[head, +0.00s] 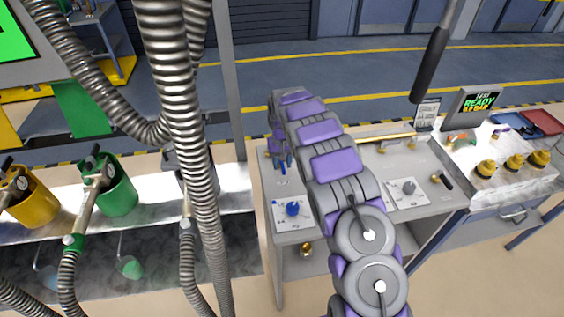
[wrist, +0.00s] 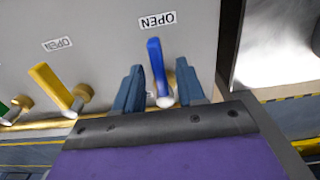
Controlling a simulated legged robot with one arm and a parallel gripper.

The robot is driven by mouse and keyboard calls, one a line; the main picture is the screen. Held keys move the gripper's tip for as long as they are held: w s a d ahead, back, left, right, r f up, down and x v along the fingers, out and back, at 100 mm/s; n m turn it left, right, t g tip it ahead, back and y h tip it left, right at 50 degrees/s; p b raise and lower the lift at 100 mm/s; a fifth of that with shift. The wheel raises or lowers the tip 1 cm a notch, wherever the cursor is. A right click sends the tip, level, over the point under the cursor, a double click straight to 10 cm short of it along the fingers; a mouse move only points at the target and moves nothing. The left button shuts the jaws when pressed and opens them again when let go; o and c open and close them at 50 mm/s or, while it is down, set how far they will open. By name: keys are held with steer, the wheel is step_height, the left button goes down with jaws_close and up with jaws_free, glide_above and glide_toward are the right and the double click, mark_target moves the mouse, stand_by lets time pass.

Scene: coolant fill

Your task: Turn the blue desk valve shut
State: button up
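The blue desk valve (wrist: 156,62) shows in the wrist view as a blue lever on a pale round stem, pointing up the picture towards an OPEN label (wrist: 157,20). My gripper (wrist: 160,92) has its two dark blue fingers apart, one on each side of the lever's lower part. A gap shows between the left finger and the lever; the right finger is close, and I cannot tell if it touches. In the head view my gripper is at the far left edge of the grey desk (head: 385,165), where my arm hides most of the valve.
A yellow lever (wrist: 52,88) and a green lever (wrist: 12,108) sit left of the blue one in the wrist view. A blue dial (head: 292,208) and a grey dial (head: 408,187) are on the desk. Ribbed hoses (head: 180,110) hang at left. A screen (head: 470,107) reads READY.

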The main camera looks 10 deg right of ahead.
jaws_close()
stand_by(0.6)
